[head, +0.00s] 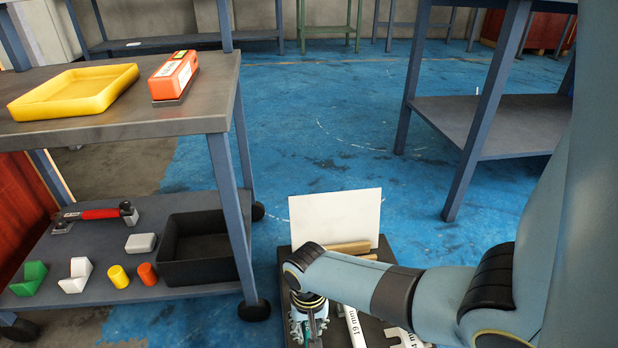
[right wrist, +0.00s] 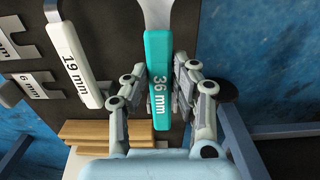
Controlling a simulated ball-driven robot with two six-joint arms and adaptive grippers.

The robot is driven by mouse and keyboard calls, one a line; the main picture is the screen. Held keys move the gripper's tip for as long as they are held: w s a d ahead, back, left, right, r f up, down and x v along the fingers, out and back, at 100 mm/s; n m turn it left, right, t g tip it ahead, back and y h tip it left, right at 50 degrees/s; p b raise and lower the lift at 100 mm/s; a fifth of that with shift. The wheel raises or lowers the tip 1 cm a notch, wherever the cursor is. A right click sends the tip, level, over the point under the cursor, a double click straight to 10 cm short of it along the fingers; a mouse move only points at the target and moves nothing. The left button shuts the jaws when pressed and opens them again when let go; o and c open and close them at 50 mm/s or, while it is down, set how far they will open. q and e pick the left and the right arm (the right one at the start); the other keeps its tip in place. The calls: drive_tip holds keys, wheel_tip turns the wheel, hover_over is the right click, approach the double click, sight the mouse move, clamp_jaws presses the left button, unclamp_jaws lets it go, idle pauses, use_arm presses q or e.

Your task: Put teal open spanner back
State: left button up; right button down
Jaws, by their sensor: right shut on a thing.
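The teal open spanner (right wrist: 158,75) is marked 36 mm and shows in the right wrist view, with its grey end running out at the top edge. My right gripper (right wrist: 160,88) is shut on its teal handle, one finger on each side. In the head view my right gripper (head: 308,325) is low in the middle, over a dark board; the spanner is mostly hidden there. The dark board (right wrist: 110,22) lies behind the spanner. I cannot tell whether the spanner touches it. My left gripper is not in view.
A white 19 mm spanner (right wrist: 82,65) is beside the teal one on the board. Wooden strips (right wrist: 90,133) and an upright white panel (head: 335,220) are close by. A shelf trolley (head: 120,128) stands left, a blue-legged table (head: 495,125) right. Blue floor between is clear.

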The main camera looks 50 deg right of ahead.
drive_tip(key=shift+f+b, duration=0.65)
drive_tip(key=shift+f, duration=0.4)
drive_tip(key=c, duration=0.5)
unclamp_jaws()
idle(0.5)
